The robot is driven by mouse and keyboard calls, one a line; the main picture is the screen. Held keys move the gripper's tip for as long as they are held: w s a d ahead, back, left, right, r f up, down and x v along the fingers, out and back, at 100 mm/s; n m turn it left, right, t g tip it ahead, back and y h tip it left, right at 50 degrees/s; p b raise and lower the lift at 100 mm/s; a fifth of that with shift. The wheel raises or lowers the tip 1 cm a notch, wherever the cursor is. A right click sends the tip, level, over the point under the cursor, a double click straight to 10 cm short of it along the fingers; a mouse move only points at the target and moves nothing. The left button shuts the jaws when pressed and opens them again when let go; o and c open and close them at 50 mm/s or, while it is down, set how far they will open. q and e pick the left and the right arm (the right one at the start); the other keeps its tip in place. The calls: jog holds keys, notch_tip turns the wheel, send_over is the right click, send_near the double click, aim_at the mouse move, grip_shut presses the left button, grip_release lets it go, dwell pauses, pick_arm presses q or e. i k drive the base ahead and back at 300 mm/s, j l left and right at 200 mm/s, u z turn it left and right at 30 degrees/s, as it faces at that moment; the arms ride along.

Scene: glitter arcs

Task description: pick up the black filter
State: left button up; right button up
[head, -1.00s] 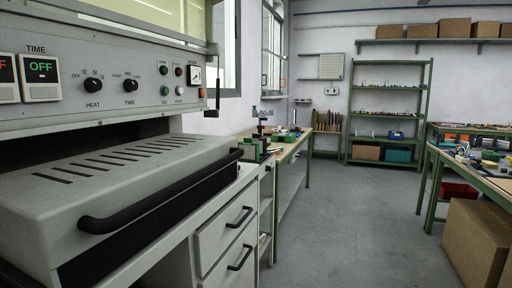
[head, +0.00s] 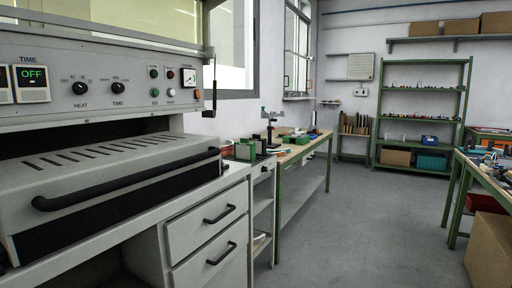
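I cannot make out a black filter in the head view. Small items lie on the long green-legged workbench (head: 300,150) along the left wall and on the bench (head: 487,180) at the right, too small to tell apart. Neither of my grippers is in view.
A grey machine (head: 110,165) with a black handle stands close on the left, above white drawers (head: 210,220). A green shelf rack (head: 423,115) stands at the back. A cardboard box (head: 490,248) sits at the lower right. The grey floor (head: 365,225) between the benches is clear.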

aim_at(261, 143)
jog(key=i+l+u, duration=0.25)
jog(key=i+l, duration=0.25)
jog(key=l, duration=0.15)
jog(key=i+l+u, duration=0.3)
jog(key=i+l, duration=0.15)
jog(key=l, duration=0.3)
jog(key=i+l+u, duration=0.35)
jog(key=i+l, duration=0.2)
jog(key=i, duration=0.2)
jog(key=i+l+u, duration=0.35)
jog(key=i+l, duration=0.35)
